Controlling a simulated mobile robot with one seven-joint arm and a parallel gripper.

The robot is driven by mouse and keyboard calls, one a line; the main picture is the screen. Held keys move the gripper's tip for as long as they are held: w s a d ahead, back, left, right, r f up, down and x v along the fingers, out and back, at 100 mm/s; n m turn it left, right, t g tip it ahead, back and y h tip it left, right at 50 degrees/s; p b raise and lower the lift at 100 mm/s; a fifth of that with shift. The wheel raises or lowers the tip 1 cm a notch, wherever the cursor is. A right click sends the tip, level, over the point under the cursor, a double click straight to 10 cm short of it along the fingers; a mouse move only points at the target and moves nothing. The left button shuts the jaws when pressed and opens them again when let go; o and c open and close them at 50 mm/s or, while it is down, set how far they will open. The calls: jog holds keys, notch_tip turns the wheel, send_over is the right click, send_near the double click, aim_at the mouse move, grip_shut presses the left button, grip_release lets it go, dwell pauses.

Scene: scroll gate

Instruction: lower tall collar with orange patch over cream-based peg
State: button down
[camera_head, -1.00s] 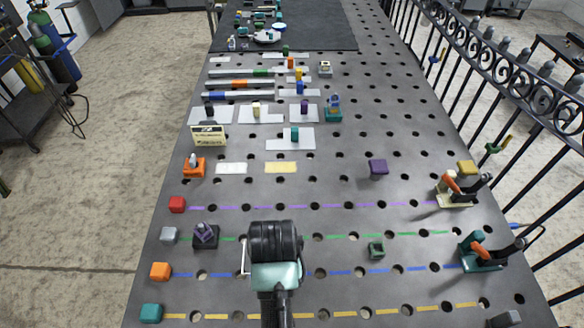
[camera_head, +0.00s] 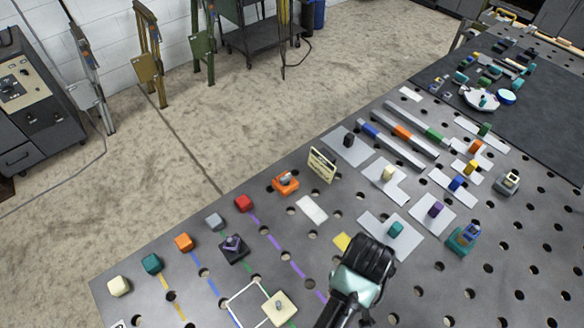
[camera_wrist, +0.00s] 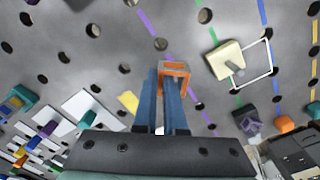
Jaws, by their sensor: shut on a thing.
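My gripper (camera_wrist: 165,98) is shut on the tall collar with the orange patch (camera_wrist: 176,68), whose orange end shows between its blue fingers in the wrist view. In the head view my gripper (camera_head: 360,275) hides the collar. The cream-based peg (camera_head: 279,309), a short grey peg on a square cream block, stands near the bottom edge of the head view, left of my gripper. It also shows in the wrist view (camera_wrist: 226,61), to the right of the collar and apart from it. The height of the collar above the table is hard to tell.
A white square outline (camera_head: 231,302) lies beside the cream base. A purple peg on a dark base (camera_head: 233,247) stands nearby. Several coloured blocks, such as the red block (camera_head: 243,203), line the left edge. An orange-based fixture (camera_head: 285,183) and sign (camera_head: 322,166) stand farther back.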

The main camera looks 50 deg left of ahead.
jog(key=s+a+r+n+p, duration=0.2)
jog(key=s+a+n+p, duration=0.65)
jog(key=n, duration=0.85)
jog(key=f+b, duration=0.1)
jog(key=b, duration=0.1)
jog(key=a+f+b, duration=0.1)
jog(key=f+b, duration=0.1)
jog(key=a+f+b, duration=0.1)
jog(key=b, duration=0.1)
jog(key=shift+s+a+f, duration=0.2)
jog(key=shift+a+f, duration=0.05)
jog(key=shift+f, duration=0.05)
jog(key=shift+f+b, duration=0.4)
jog(key=shift+f, duration=0.4)
jog(key=shift+f, duration=0.15)
